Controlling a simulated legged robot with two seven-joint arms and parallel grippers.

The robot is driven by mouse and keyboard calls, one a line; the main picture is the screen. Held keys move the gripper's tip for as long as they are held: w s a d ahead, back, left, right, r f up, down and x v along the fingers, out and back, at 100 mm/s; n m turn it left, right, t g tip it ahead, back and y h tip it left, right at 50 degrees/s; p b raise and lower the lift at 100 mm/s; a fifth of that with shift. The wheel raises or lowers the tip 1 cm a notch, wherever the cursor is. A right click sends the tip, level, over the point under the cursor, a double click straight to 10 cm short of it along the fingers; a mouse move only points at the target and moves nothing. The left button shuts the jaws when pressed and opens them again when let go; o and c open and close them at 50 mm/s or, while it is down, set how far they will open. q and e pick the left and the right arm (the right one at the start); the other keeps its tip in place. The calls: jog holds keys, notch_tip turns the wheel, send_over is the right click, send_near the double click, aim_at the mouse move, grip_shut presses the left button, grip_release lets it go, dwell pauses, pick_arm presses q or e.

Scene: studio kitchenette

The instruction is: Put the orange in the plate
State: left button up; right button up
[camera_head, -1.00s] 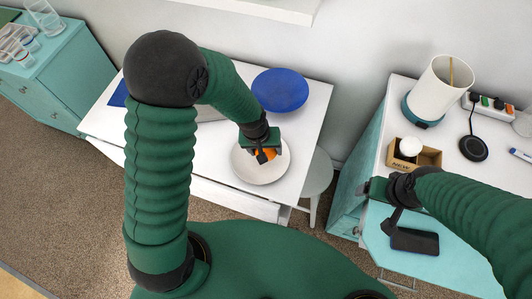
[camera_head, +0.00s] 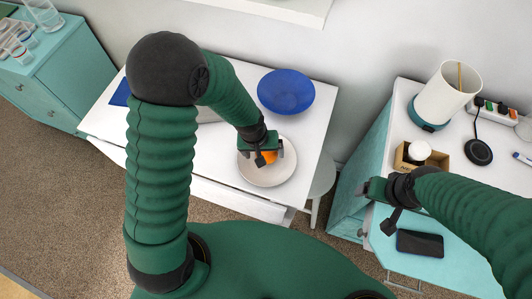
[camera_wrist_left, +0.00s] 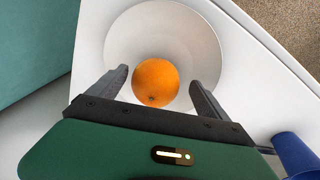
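The orange (camera_head: 270,157) sits over the white round plate (camera_head: 283,176) on the white table, and the left wrist view shows the orange (camera_wrist_left: 156,83) against the inside of the plate (camera_wrist_left: 200,50). My left gripper (camera_head: 262,155) is right above the plate. In the left wrist view its two fingers (camera_wrist_left: 158,78) stand on either side of the orange with a gap on each side. It is open, and the orange seems to rest in the plate. My right gripper (camera_head: 377,204) is empty over the teal-sided desk at right; its finger opening is unclear.
A blue plate (camera_head: 286,90) lies behind the white plate on the table. On the right desk are a cardboard box (camera_head: 430,163) with a white ball-like item, a lamp (camera_head: 447,95), a black charging pad (camera_head: 478,151) and a dark phone (camera_head: 420,243). A stool (camera_head: 322,178) stands between.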

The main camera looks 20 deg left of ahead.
pick_arm(q)
notch_tip(320, 180, up, 10)
jog(key=s+p, duration=0.1)
jog(key=s, duration=0.1)
jog(key=s+a+r+m+y, duration=0.1)
jog(key=s+a+r+m, duration=0.2)
jog(key=s+a, duration=0.2)
jog(key=shift+s+a+t, duration=0.15)
jog(key=shift+s+t, duration=0.25)
jog(key=shift+s, duration=0.3)
jog(key=shift+a+f, duration=0.1)
jog(key=shift+a, duration=0.15)
jog(key=shift+d, duration=0.15)
